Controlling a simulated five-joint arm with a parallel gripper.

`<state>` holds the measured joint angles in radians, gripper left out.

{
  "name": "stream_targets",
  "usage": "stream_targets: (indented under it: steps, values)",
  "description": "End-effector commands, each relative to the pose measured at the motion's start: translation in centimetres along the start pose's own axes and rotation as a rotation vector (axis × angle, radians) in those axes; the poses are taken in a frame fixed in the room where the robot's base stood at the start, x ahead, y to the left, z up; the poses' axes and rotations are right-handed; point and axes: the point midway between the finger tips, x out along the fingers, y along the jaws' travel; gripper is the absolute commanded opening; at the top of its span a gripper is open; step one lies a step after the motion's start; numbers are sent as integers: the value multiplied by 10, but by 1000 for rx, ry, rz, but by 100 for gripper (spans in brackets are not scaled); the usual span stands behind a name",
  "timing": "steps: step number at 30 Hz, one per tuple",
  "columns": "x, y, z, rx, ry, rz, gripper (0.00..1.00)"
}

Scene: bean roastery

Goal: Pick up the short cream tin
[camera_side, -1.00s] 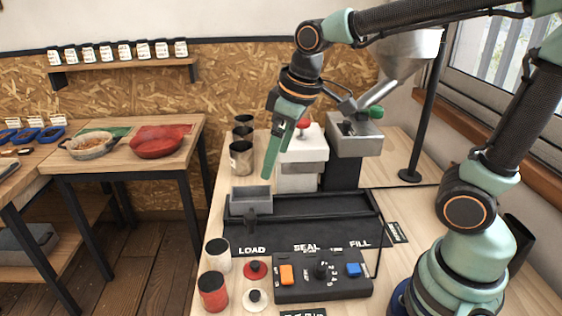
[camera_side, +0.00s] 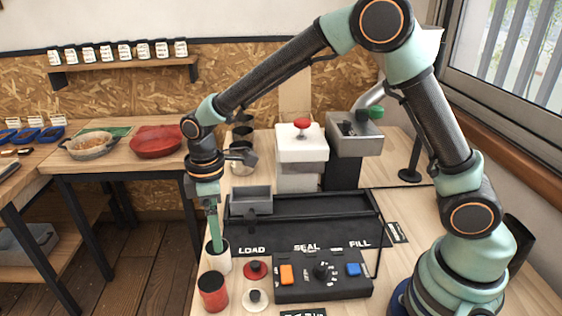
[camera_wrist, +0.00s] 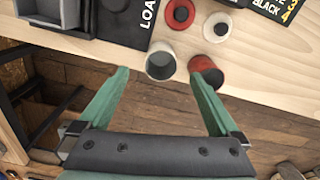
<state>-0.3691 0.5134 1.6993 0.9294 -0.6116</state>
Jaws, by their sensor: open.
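The short cream tin (camera_side: 219,267) stands upright and open-topped at the front left of the worktable. In the wrist view the cream tin (camera_wrist: 160,66) shows near the middle, its open mouth towards me. My gripper (camera_side: 215,246) points down over it from above. In the wrist view my gripper (camera_wrist: 158,75) is open, with a green finger on each side of the tin and clear gaps between. In the side view a finger overlaps the tin's mouth, so I cannot tell whether they touch.
A red tin (camera_side: 212,294) stands close to the cream tin, nearest the front. A red lid (camera_side: 256,272) and a cream lid (camera_side: 256,301) lie to the right. The table's left edge is near.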

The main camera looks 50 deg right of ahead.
Motion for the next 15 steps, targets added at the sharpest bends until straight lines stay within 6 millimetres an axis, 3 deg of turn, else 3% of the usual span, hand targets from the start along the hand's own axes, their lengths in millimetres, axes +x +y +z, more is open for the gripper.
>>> stream_targets:
  steps: [3,11,15]
  values:
    - [19,-1,1,1,-3,-2,98]
    - [38,-1,0,1,-2,-1,98]
    - [57,-2,-3,1,-3,-2,98]
